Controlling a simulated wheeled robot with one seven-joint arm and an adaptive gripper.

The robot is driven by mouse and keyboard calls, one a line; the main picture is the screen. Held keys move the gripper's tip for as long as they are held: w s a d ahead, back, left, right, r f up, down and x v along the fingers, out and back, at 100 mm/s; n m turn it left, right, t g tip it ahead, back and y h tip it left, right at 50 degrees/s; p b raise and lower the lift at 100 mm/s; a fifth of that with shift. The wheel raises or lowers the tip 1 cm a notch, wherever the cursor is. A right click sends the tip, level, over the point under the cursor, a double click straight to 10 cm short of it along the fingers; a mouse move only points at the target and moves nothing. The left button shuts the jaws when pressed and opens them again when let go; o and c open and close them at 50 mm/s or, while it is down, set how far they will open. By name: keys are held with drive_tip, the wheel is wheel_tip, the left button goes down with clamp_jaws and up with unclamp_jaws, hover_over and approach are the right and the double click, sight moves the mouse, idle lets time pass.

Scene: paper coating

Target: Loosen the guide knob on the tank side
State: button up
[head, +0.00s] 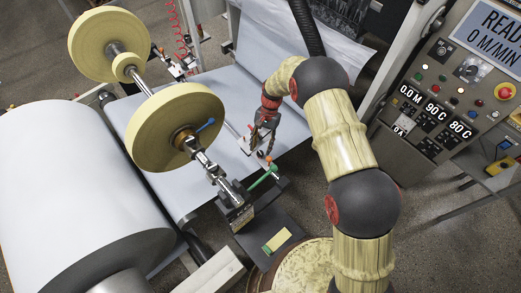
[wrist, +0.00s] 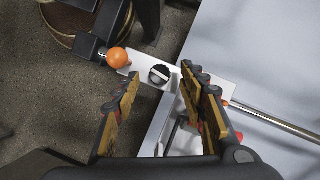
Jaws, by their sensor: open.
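The guide knob (wrist: 159,74) is a dark round ridged knob with a pale bar across it, on a white guide plate (wrist: 182,76) in the wrist view. My gripper (wrist: 161,84) is open, with one finger to each side of the knob in the picture. The fingers look nearer to the camera than the knob; I cannot tell whether they touch it. Nothing is held. In the head view my gripper (head: 264,132) points down over the guide near the paper's edge, and the knob itself is hard to make out.
An orange ball (wrist: 118,57) sits beside the plate, and a metal rod (wrist: 275,121) runs right over the white paper. The round tank (head: 305,262) is at the bottom. A green handle (head: 263,179) and yellow rolls (head: 178,124) stand left of my arm.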

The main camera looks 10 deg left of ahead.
drive_tip(key=v, duration=0.9)
drive_tip(key=shift+r, duration=0.25)
drive_tip(key=shift+w, duration=0.15)
drive_tip(key=s+d+n, duration=0.3)
drive_tip(key=s, duration=0.2)
drive_tip(key=s+d+r+t, duration=0.3)
drive_tip(key=s+d+r, duration=0.4)
drive_tip(key=r, duration=0.5)
drive_tip(key=s+d+r+t+h, duration=0.1)
drive_tip(key=s+d+r+t, duration=0.2)
drive_tip(key=s+d+r, duration=0.4)
drive_tip(key=s+d+r+t, duration=0.3)
drive_tip(key=s+d+r, duration=0.5)
drive_tip(key=r, duration=0.8)
drive_tip(key=shift+s+r+n+t, duration=0.3)
drive_tip(key=shift+s+t, duration=0.1)
drive_tip(key=shift+s, duration=0.55)
